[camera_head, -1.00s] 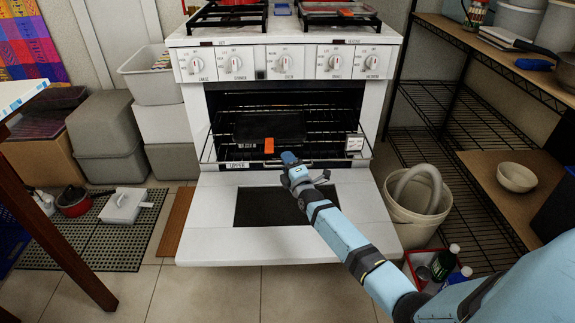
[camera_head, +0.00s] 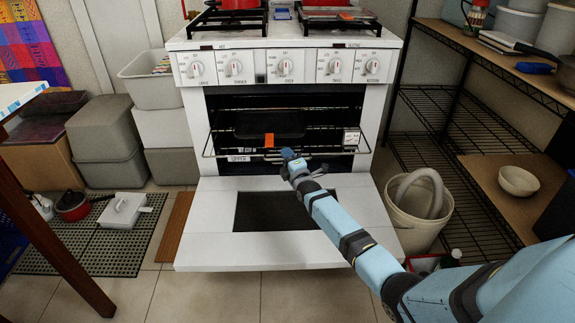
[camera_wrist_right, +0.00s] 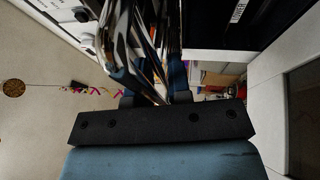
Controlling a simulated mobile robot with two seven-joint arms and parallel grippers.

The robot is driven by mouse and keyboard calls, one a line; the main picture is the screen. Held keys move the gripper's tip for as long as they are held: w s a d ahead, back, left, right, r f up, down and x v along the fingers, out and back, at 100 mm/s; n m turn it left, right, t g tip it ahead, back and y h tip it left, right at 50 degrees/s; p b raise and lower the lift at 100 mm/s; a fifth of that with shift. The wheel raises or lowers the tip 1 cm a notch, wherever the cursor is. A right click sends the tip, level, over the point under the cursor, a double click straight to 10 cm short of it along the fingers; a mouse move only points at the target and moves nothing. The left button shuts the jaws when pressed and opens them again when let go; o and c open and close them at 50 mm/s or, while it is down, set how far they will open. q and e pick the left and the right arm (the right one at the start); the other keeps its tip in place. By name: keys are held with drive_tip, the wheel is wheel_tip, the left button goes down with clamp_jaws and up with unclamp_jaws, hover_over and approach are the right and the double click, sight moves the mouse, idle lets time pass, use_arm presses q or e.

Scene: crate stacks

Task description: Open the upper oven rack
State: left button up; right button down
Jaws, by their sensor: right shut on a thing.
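The white oven (camera_head: 190,140) stands ahead with its door (camera_head: 214,240) folded down. The upper rack (camera_head: 215,154) is a wire rack with a front bar and a label reading UPPER, which also shows in the right wrist view (camera_wrist_right: 238,12). A dark pan (camera_head: 270,124) with an orange tag sits on the rack. My right gripper (camera_head: 288,155) is at the rack's front bar, right of the orange tag, and is shut on it. Shiny metal parts fill the space before the jaws in the right wrist view. My left gripper is not in view.
A red pot (camera_head: 240,4) stands on the stove top. A white bucket (camera_head: 418,215) stands right of the door and grey bins (camera_head: 105,140) stand at left. Wire shelving (camera_head: 440,120) lines the right side. The floor (camera_head: 215,295) before the door is clear.

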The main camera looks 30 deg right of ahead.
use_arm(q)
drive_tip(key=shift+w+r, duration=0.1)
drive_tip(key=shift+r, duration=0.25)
use_arm(e)
drive_tip(key=shift+w+r, duration=0.15)
drive_tip(key=shift+r, duration=0.3)
drive_tip(key=c, duration=1.2)
unclamp_jaws()
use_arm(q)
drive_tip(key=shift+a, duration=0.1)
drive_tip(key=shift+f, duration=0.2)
use_arm(e)
drive_tip(key=shift+f, duration=0.15)
use_arm(q)
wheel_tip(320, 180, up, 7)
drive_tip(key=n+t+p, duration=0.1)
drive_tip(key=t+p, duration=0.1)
drive_tip(key=p, duration=0.3)
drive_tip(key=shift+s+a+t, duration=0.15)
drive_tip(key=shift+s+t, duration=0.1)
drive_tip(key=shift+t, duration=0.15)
use_arm(e)
drive_tip(key=v, duration=1.4)
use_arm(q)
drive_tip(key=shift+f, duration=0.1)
use_arm(e)
drive_tip(key=shift+d, duration=0.1)
